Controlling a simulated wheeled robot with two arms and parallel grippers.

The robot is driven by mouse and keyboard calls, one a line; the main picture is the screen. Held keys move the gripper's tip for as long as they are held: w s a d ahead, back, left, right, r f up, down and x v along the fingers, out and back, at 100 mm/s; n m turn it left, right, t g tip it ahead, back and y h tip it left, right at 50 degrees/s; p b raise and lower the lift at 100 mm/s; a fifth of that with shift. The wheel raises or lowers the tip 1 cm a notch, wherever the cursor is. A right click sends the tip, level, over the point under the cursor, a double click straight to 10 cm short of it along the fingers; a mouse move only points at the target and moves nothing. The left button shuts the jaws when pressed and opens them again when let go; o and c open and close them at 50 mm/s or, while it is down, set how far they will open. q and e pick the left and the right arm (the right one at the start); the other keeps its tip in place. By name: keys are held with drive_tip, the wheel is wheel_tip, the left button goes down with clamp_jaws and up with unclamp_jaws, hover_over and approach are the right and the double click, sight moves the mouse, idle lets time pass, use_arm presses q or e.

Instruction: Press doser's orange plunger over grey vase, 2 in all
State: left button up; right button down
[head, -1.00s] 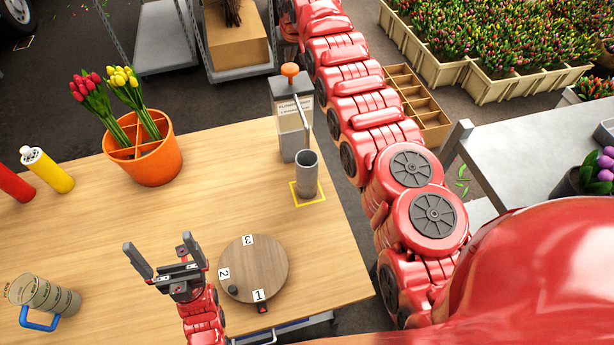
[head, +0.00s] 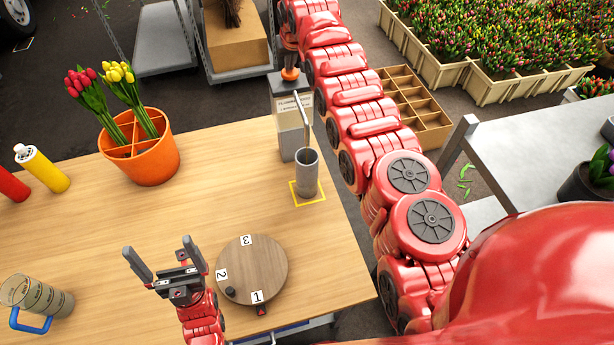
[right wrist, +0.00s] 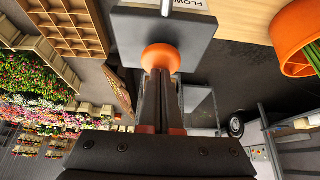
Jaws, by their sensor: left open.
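The doser (head: 291,125) is a clear-fronted box with a grey lid at the table's far right corner. Its orange plunger (head: 290,74) sits low, close to the lid; it also shows in the right wrist view (right wrist: 161,58). The grey vase (head: 307,174) stands upright in a yellow square outline, under the doser's spout. My right gripper (right wrist: 160,74) is shut, with its fingertips at the plunger's top; in the head view it is above the plunger. My left gripper (head: 160,262) is open and empty over the table, left of the round wooden dial. The vase's contents cannot be seen.
The numbered wooden dial (head: 252,268) lies near the front edge. An orange pot (head: 150,163) with tulips, a yellow bottle (head: 42,168) and a clear jug (head: 37,298) stand on the left. A wooden divided crate (head: 415,105) is beyond my right arm.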

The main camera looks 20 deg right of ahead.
sight(290, 72)
wheel_tip(290, 72, up, 7)
drive_tip(key=p, duration=0.3)
drive_tip(key=shift+f, duration=0.15)
drive_tip(key=shift+s+r, duration=0.1)
drive_tip(key=shift+r, duration=0.1)
idle(0.4)
